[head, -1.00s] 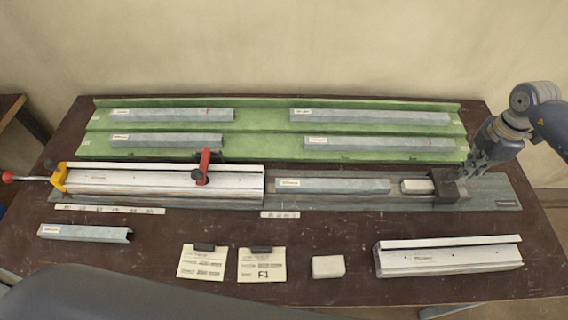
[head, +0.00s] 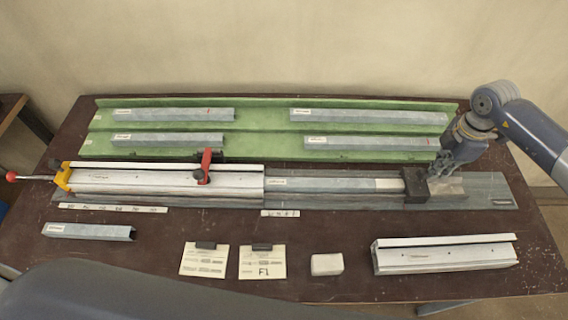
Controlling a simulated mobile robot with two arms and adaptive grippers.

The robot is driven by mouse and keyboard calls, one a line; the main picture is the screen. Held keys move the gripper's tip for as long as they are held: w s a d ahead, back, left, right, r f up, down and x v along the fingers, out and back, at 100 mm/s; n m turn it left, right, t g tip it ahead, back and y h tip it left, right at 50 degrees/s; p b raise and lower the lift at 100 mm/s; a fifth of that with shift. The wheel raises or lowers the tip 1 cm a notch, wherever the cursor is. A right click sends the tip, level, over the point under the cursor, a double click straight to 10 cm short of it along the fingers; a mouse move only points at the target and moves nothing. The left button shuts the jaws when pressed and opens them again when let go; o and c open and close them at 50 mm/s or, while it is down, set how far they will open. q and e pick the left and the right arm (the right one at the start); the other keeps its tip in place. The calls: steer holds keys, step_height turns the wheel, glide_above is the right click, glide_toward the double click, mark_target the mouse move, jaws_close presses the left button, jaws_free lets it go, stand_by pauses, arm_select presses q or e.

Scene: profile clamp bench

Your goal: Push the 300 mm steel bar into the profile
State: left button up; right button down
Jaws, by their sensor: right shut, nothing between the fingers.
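The steel bar (head: 322,185) lies in the grey guide track, with its left end at the right mouth of the white profile (head: 150,181). I cannot tell whether its tip is inside. A pale block (head: 389,185) touches the bar's right end, and a dark pusher block (head: 414,186) touches the pale block's right side. My right gripper (head: 437,172) is shut and empty, low against the right side of the dark block, its tips partly hidden. My left gripper is not in view.
A red-handled clamp (head: 205,165) stands over the profile, and a yellow end stop (head: 64,177) is at its left end. A green rack (head: 262,127) with several bars lies behind. A second profile (head: 445,257), a loose bar (head: 90,231), cards and a white block (head: 327,264) lie in front.

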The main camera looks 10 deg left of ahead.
steer(key=p, duration=0.1)
glide_above(399, 183)
steer(key=shift+s+a, duration=0.2)
steer(key=shift+a, duration=1.25)
steer(key=shift+s+a, duration=0.2)
steer(key=shift+a, duration=1.2)
steer(key=shift+s+a, duration=0.2)
steer(key=shift+a, duration=1.25)
steer(key=shift+s+a, duration=0.2)
steer(key=shift+a, duration=1.15)
steer(key=shift+s+a, duration=0.15)
steer(key=shift+a, duration=1.15)
steer(key=shift+s+a, duration=0.2)
steer(key=shift+a, duration=1.15)
steer(key=shift+s+a+b, duration=0.2)
steer(key=shift+a+b, duration=0.05)
steer(key=shift+a, duration=1.1)
steer(key=shift+s+a+b, duration=0.15)
steer(key=shift+a+b, duration=0.15)
steer(key=shift+a, duration=1.1)
steer(key=shift+s+a+b, duration=0.2)
steer(key=shift+a+b, duration=0.05)
steer(key=shift+a, duration=1.1)
steer(key=shift+s+a, duration=0.1)
steer(key=shift+a, duration=0.4)
steer(key=shift+d, duration=0.1)
